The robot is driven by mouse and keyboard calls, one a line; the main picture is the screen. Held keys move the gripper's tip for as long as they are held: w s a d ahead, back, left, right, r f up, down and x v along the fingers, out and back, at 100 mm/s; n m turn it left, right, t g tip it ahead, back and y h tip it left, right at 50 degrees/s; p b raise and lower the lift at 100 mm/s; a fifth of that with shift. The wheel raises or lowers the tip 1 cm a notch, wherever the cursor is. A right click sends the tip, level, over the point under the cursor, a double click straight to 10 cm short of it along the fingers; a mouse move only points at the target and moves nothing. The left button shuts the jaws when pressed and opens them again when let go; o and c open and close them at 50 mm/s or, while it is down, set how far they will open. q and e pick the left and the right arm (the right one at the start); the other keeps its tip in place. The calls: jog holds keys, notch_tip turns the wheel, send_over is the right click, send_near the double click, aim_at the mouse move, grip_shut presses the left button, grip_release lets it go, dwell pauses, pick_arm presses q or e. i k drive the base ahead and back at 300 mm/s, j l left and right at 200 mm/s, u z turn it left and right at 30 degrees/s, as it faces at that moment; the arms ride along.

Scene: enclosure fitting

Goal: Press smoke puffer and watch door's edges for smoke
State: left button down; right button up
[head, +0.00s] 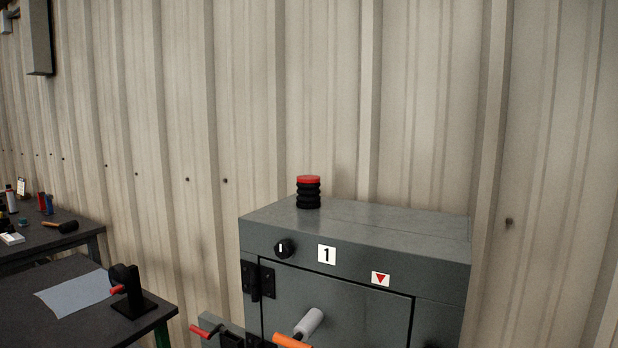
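The smoke puffer (308,192), a black ribbed bellows with a red top, stands upright on top of the grey enclosure, near its back left. The enclosure's grey door (360,311) faces me, with a black hinge at its upper left. The door's top edge and upper parts of its side edges show as dark lines; its lower part is cut off by the frame. No smoke shows along the visible edges. A light grey cylindrical handle (309,323) sticks out in front of the door. Neither of my grippers is in view.
The enclosure front carries a black knob (284,249), a "1" label (326,254) and a red triangle label (380,279). An orange part (291,341) and a red-handled clamp (206,330) show low down. Dark tables with tools stand left. The enclosure's top is otherwise clear.

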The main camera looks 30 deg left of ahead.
aim_at(308, 179)
jog(key=j+z, duration=0.25)
jog(key=j, duration=0.15)
jog(key=k+j+z, duration=0.1)
jog(key=j+z, duration=0.15)
jog(key=k+j+z, duration=0.1)
jog(key=j+z, duration=0.15)
jog(key=j, duration=0.2)
jog(key=k+j+z, duration=0.1)
jog(key=j+z, duration=0.2)
jog(key=j, duration=0.1)
